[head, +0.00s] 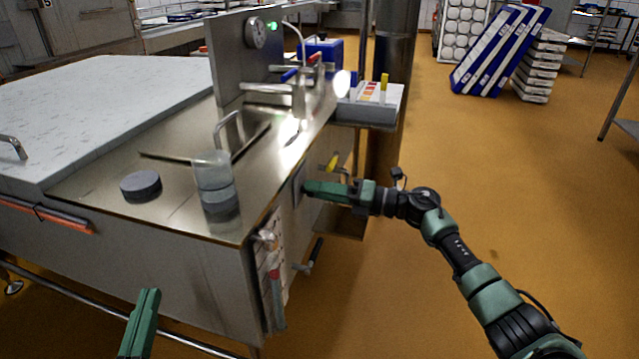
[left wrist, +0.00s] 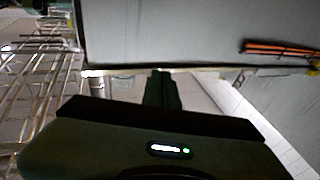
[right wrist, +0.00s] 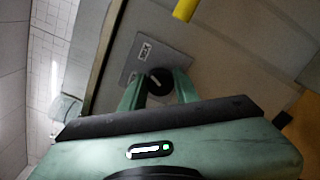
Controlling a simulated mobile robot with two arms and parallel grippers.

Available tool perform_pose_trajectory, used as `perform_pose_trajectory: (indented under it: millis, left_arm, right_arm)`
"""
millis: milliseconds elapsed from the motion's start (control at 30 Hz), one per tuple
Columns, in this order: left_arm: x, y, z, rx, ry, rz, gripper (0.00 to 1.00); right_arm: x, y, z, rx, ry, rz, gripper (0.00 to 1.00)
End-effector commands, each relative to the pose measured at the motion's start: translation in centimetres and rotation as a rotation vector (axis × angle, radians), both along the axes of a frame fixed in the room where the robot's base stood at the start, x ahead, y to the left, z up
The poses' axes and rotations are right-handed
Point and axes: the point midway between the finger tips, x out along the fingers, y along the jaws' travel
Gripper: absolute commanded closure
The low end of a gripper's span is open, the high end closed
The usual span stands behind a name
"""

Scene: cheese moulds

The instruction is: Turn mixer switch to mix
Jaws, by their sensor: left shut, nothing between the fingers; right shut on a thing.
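The mixer switch is a round black knob (right wrist: 159,82) on a square grey plate (right wrist: 150,55) in the right wrist view. A small label on the plate seems to read MIX. In the head view the plate (head: 299,184) is on the side of the steel vat stand. My right gripper (head: 308,188) reaches it from the right. Its fingers (right wrist: 158,90) are on either side of the knob, shut on it. My left gripper (head: 149,296) is low at the front left, shut and empty. Its closed fingers (left wrist: 163,88) also show in the left wrist view.
On the steel top (head: 105,190) stand a clear cup (head: 213,172) and a grey disc (head: 141,184). A yellow handle (head: 332,162) sticks out beyond the switch. A lever (head: 312,256) and a hanging tool (head: 272,270) are below.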

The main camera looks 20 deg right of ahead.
Motion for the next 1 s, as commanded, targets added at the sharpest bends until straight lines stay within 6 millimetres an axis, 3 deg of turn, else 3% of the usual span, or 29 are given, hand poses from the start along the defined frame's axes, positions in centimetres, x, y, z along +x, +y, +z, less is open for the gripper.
perform_pose_trajectory:
  millis: [200,333,833,867,900,933,1000]
  left_arm:
    - [0.2,0.5,-3.8,0.053,0.201,0.012,1.0]
    - [0.1,0.7,-5.1,0.069,0.266,0.016,1.0]
    - [0.0,0.8,-6.0,0.079,0.304,0.018,1.0]
    - [0.0,0.8,-6.0,0.079,0.304,0.018,1.0]
    - [0.0,0.8,-6.0,0.079,0.304,0.018,1.0]
    - [0.0,0.8,-6.0,0.079,0.304,0.018,1.0]
    - [0.0,0.8,-6.0,0.079,0.304,0.018,1.0]
  right_arm:
    - [0.0,-0.1,0.0,0.038,0.059,-0.001,1.0]
    - [0.0,-0.1,0.0,0.05,0.077,-0.001,1.0]
    - [0.0,-0.1,-0.1,0.059,0.09,-0.001,1.0]
    - [0.0,-0.1,-0.1,0.059,0.09,-0.001,0.67]
    - [0.0,-0.1,-0.1,0.058,0.089,-0.001,0.55]
    - [0.0,-0.1,-0.1,0.058,0.089,-0.001,0.49]
    - [0.0,-0.1,-0.1,0.058,0.089,-0.001,0.49]
